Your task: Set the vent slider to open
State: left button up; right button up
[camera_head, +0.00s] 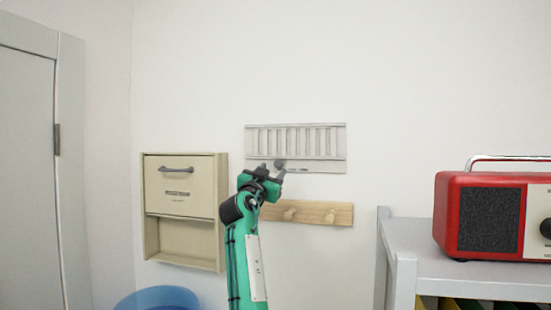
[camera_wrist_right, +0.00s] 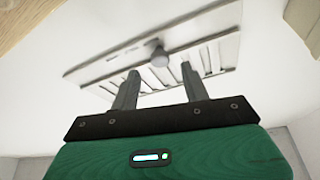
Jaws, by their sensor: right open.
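A pale vent (camera_head: 325,141) with upright slats is fixed on the wall, in the middle of the head view. Its grey round slider knob (camera_head: 280,162) sits on the lower strip, left of the strip's middle. Small dark marks lie right of it, too small to read. My right gripper (camera_head: 272,170) is open and empty in front of the vent's lower left part. In the right wrist view the knob (camera_wrist_right: 158,54) shows just beyond my open fingertips (camera_wrist_right: 162,72), roughly centred between them. I cannot tell whether they touch it. My left gripper is not in view.
A wooden peg rail (camera_head: 335,213) is just below the vent. A beige wall box (camera_head: 180,200) hangs to the left, above a blue round container (camera_head: 158,298). A red radio (camera_head: 480,180) stands on a grey shelf (camera_head: 450,270) at right. The wall around the vent is otherwise clear.

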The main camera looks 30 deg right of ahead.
aim_at(277, 165)
jog(key=shift+p+x, duration=0.85)
jog(key=shift+x, duration=1)
jog(key=shift+f, duration=0.1)
grip_shut()
